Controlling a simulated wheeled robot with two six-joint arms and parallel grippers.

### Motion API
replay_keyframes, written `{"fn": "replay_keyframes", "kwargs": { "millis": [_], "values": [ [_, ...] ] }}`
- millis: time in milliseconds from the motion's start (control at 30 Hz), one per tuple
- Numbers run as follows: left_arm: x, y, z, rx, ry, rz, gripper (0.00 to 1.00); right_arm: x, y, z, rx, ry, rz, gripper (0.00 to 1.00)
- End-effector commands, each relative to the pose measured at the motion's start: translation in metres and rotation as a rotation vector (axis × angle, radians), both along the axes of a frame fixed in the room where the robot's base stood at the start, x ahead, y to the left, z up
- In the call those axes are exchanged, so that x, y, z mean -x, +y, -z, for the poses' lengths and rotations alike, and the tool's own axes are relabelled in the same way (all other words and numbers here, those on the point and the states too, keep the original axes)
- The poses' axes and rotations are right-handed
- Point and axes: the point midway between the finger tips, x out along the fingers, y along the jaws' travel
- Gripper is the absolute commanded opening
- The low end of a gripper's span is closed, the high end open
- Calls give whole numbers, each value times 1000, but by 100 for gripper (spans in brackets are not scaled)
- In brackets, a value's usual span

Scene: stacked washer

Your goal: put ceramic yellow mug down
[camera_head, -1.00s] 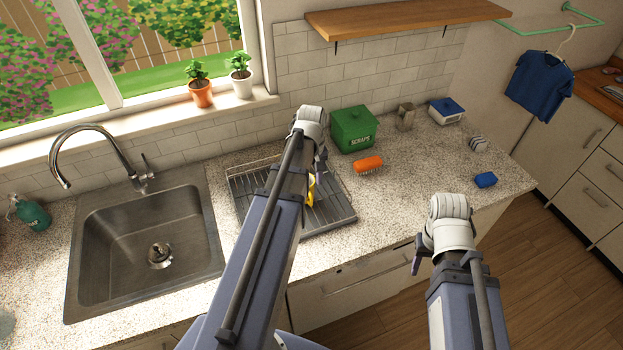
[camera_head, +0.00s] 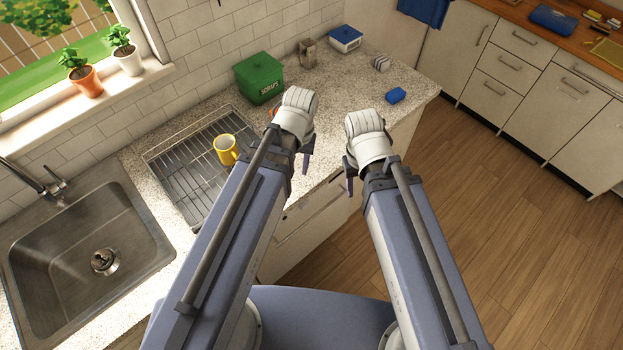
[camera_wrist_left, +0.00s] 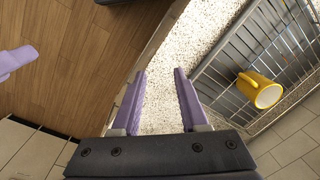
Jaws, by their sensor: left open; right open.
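The yellow mug (camera_head: 227,150) stands in the dish rack (camera_head: 178,181) beside the sink. In the left wrist view the mug (camera_wrist_left: 262,90) is at the right, on the rack's wires, apart from my fingers. My left gripper (camera_head: 304,158) is to the right of the mug, over the counter's front edge; its open, empty fingers show in the left wrist view (camera_wrist_left: 160,95). My right gripper (camera_head: 350,185) is further right, past the counter's front edge, with its fingers partly hidden by the wrist.
An orange brush (camera_head: 273,111) is mostly hidden behind my left wrist. The sink (camera_head: 88,240) is at left; open floor lies right.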

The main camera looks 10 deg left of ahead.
Motion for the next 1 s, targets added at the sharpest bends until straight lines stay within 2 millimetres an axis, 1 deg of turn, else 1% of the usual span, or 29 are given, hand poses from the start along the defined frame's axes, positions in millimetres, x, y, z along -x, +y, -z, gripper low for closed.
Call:
{"fn": "replay_keyframes", "kwargs": {
  "millis": [33,100,200,333,667,767,867,967,1000],
  "values": [
    [16,-16,0,-5,5,82,43,0,0,0,0,0,0,50],
    [28,-31,0,-13,12,172,43,0,0,0,0,0,0,50],
    [39,-43,0,-20,19,257,43,0,0,0,0,0,0,50],
    [45,-50,-1,-24,22,301,43,0,0,0,0,0,0,50],
    [44,-50,2,-24,22,302,43,0,0,2,0,0,0,50],
    [44,-50,11,-24,22,302,43,0,0,12,0,0,-1,50],
    [44,-50,29,-24,22,303,43,0,0,29,0,0,-2,50],
    [44,-50,53,-23,22,305,43,0,0,54,1,0,-4,50],
    [44,-50,64,-24,21,305,43,0,0,65,1,0,-5,50]
  ]
}}
